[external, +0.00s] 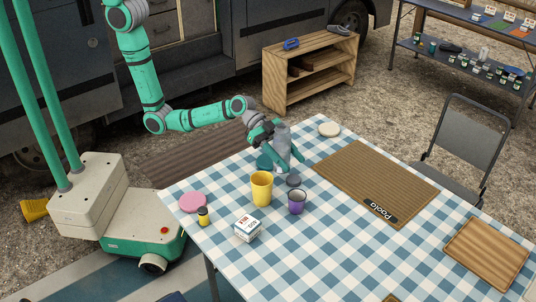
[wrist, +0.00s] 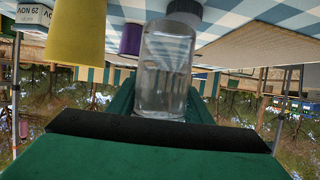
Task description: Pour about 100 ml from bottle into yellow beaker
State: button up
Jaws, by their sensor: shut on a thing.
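The clear bottle (wrist: 165,75) is between my gripper's jaws in the wrist view, where the picture is upside down. In the external view my gripper (external: 278,150) is over the table, shut on the bottle, whose outline is partly hidden by the jaws. The yellow beaker (external: 261,188) stands upright on the table, just in front of my gripper and apart from it. It also shows at the upper left of the wrist view (wrist: 78,35). I cannot make out the liquid level in the bottle or what is inside the beaker.
A purple cup (external: 297,203) stands right of the beaker, with a dark grey round piece (external: 293,180) behind it. A white box (external: 247,229), a small yellow jar (external: 204,217) and a pink disc (external: 192,202) are nearby. A brown mat (external: 370,175) lies to the right.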

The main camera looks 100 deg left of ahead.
jog(key=shift+d+f+m, duration=0.1)
jog(key=shift+d+m, duration=0.2)
jog(key=shift+d, duration=0.45)
jog(key=shift+f, duration=0.15)
